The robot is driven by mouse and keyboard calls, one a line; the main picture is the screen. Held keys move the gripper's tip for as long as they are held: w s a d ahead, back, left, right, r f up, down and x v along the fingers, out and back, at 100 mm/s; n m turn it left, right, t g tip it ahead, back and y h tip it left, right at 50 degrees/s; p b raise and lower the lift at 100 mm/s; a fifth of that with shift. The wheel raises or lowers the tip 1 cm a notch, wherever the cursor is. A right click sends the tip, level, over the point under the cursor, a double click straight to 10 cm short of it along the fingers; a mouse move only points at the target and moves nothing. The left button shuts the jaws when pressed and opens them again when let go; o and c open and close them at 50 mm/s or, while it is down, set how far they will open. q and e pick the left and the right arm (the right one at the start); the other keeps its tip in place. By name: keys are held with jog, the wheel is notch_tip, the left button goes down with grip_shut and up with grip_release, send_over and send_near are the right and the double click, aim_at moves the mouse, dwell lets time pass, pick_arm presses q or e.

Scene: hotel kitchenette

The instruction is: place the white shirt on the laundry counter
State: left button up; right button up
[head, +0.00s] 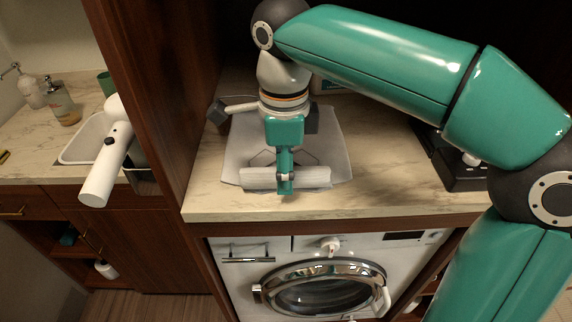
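The white shirt (240,152) lies spread out on the laundry counter (400,190), above the washing machine. A thick pale fold runs along its front edge, close to the counter's front. My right gripper (285,180) points down over the middle of the shirt, with its green fingers at this front fold. I see the fingers nearly in line, one behind the other, so I cannot tell whether they grip the cloth or only touch it. The gripper and wrist hide the middle and back of the shirt.
The washing machine (325,290) is below the counter. A dark wooden panel (160,70) stands at the counter's left. A black object (460,172) stands at the counter's right.

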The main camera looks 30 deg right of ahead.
jog(key=shift+r+p, duration=1.05)
jog(key=shift+r, duration=2.75)
jog(key=shift+s, duration=0.1)
